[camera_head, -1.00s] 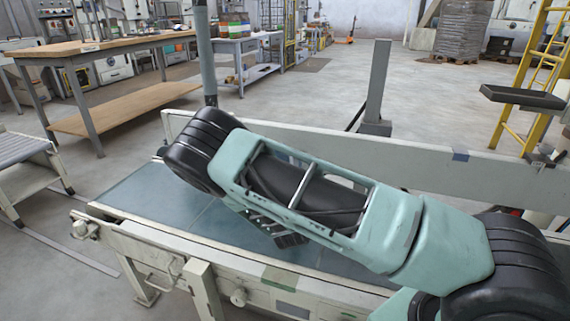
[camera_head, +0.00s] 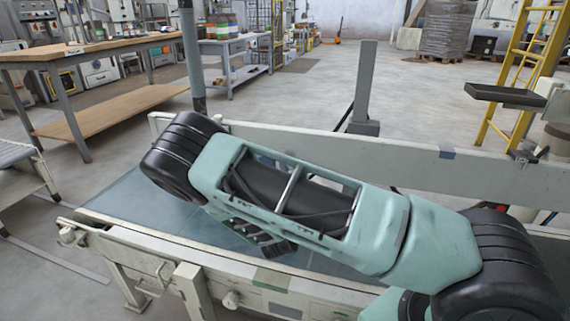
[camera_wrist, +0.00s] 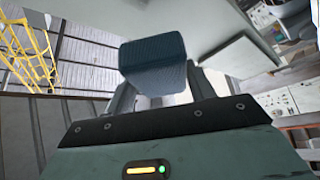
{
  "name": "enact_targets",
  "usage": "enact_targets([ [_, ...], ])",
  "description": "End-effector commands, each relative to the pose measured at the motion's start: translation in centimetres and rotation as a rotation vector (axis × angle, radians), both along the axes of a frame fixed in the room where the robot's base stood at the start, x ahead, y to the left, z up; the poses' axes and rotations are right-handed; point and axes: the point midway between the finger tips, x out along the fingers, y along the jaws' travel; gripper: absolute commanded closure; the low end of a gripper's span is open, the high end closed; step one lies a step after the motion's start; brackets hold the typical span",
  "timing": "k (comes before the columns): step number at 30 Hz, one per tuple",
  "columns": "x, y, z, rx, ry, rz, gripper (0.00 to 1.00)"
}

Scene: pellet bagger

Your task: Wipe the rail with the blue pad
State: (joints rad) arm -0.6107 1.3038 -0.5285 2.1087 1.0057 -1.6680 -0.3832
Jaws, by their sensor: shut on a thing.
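My gripper (camera_wrist: 165,90) is shut on the blue pad (camera_wrist: 153,56), a ribbed dark blue block held between its fingers in the wrist view. In the head view my arm hides both gripper and pad. A long pale rail (camera_head: 330,155) runs along the far side of the conveyor belt (camera_head: 130,197), and my arm crosses in front of its lower part. A small dark blue-grey patch (camera_head: 446,153) shows on the rail. Whether the pad touches the rail cannot be told.
A lower pale side frame (camera_head: 195,262) with knobs and a handle edges the near side of the belt. A grey post (camera_head: 365,90) stands behind the rail. A dark tray (camera_head: 506,95) and yellow ladder (camera_head: 530,60) are at right. A wooden workbench (camera_head: 95,50) stands back left.

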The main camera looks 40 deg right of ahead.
Motion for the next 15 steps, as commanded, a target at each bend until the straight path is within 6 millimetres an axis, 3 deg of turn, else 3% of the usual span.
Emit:
enact_targets([
  [15,2.8,-4.2,-1.9,0.0,-0.001,-0.002,0.64],
])
